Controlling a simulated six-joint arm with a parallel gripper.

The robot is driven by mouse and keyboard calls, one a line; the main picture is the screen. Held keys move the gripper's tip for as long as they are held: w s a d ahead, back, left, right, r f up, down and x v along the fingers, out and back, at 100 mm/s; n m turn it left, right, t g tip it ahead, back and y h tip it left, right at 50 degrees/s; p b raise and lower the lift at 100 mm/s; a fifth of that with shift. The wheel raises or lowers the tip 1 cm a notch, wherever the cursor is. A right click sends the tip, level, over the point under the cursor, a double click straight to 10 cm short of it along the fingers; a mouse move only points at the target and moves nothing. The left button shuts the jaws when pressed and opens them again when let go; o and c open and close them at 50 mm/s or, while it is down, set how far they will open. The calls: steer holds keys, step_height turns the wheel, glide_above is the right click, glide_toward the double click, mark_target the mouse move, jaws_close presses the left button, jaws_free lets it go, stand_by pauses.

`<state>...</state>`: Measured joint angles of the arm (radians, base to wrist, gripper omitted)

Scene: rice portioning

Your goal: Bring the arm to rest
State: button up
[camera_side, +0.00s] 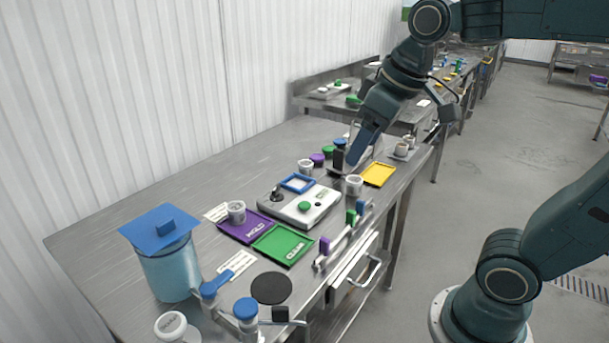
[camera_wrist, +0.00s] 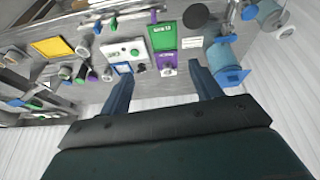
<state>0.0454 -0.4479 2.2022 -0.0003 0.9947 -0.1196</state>
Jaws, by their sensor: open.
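My gripper (camera_side: 358,148) hangs above the far part of the steel table in the side view, pointing down. In the wrist view the two blue fingers of my gripper (camera_wrist: 164,82) stand wide apart with nothing between them. It is open and empty. My arm reaches in from the upper right of the side view. The side view does not show clearly how high the fingertips are above the table.
The table (camera_side: 130,215) holds a lidded blue container (camera_side: 168,268), a purple tray (camera_side: 232,229), a green tray (camera_side: 283,246), a white device (camera_side: 325,203) and a yellow tray (camera_side: 378,174). White cups stand among them. The left back of the table is bare.

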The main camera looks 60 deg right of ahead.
steer(key=s+a+f+t, duration=0.1)
steer(key=s+f, duration=0.3)
steer(key=s, duration=0.3)
steer(key=shift+s+f+m, duration=0.25)
steer(key=shift+s+m, duration=0.15)
